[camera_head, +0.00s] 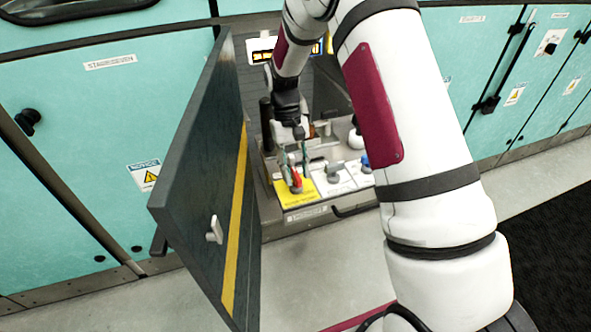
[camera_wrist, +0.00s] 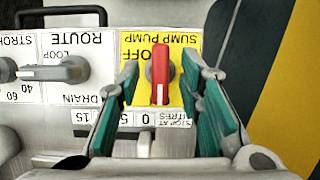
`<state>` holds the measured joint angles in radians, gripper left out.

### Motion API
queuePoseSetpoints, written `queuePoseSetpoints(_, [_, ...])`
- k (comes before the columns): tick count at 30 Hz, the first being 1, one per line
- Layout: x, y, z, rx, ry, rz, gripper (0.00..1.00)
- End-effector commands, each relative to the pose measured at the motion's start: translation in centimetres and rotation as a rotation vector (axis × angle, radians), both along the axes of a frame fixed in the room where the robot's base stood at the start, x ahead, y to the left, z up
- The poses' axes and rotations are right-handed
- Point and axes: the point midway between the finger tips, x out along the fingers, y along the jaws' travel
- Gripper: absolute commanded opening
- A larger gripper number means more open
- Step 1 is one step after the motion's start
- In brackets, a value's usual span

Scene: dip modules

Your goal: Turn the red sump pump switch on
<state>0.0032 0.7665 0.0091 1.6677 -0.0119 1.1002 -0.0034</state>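The red sump pump switch (camera_wrist: 160,78) is a narrow red handle on a yellow label plate (camera_wrist: 150,37), standing upright in the wrist view. The plate reads SUMP PUMP, upside down, with OFF to the left of the handle. The area right of the handle is partly covered by a finger. My gripper (camera_wrist: 160,72) is open, with one green-padded finger on each side of the handle and gaps visible on both sides. In the head view my gripper (camera_head: 293,158) reaches down to the red switch (camera_head: 296,182) on the yellow plate (camera_head: 302,199).
A grey ROUTE knob (camera_wrist: 70,70) sits left of the yellow plate in the wrist view. A dark open cabinet door (camera_head: 195,170) with a yellow stripe stands close left of my gripper. Teal cabinets (camera_head: 100,100) line the wall; the floor in front is clear.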

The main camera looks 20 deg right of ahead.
Motion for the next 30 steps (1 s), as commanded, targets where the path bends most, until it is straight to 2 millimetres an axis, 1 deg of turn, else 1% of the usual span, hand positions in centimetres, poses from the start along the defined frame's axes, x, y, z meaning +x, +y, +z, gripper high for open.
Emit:
queuePoseSetpoints(5, [0.7, 0.0, 1.4, 0.000, -0.003, 0.000, 0.33])
queuePoseSetpoints(15, [3.3, 0.1, 7.6, 0.000, -0.005, 0.000, 0.33])
queuePoseSetpoints(18, [3.9, 0.1, 9.1, 0.000, -0.005, 0.000, 0.33])
queuePoseSetpoints(21, [4.3, 0.1, 10.1, 0.000, -0.003, 0.000, 0.33])
queuePoseSetpoints(24, [4.5, 0.1, 10.8, 0.000, -0.003, 0.001, 0.33])
queuePoseSetpoints(30, [4.6, 0.1, 11.1, 0.000, -0.001, 0.000, 0.33])
